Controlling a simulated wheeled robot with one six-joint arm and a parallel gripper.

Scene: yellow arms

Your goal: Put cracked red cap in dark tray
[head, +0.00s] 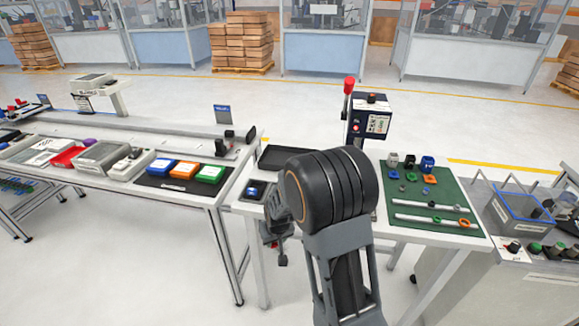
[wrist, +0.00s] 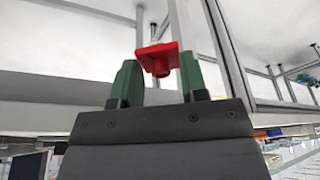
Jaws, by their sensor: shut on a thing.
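The red cap (wrist: 160,58) shows in the wrist view between the two green fingertips of my gripper (wrist: 158,80). My gripper is shut on it. The cap has a flat square plate and a short round stub; I cannot make out a crack.
A device with a red-knobbed lever (head: 370,115) stands behind my arm. A green mat (head: 410,185) with small parts and rails lies right. A small dark box (head: 254,190) sits left of my arm. The left bench holds blue, orange and green bins (head: 184,170).

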